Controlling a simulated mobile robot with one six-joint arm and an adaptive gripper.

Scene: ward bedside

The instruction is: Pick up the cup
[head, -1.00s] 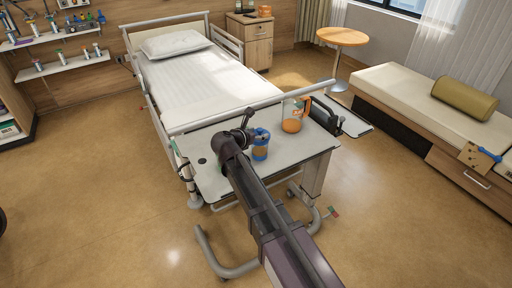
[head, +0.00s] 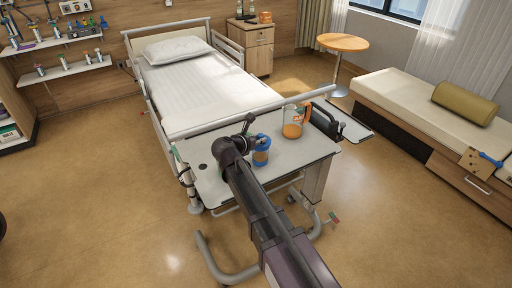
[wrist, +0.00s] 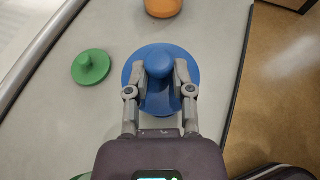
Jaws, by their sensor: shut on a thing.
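My gripper (wrist: 161,72) is shut on the cup at this knob, one finger on each side. The lid hides the cup's body in the wrist view. I cannot tell whether the cup's base touches the table.
A green knobbed disc (wrist: 90,67) lies on the table to the left. A bed (head: 205,90) stands behind the table. The table's left part is mostly bare.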

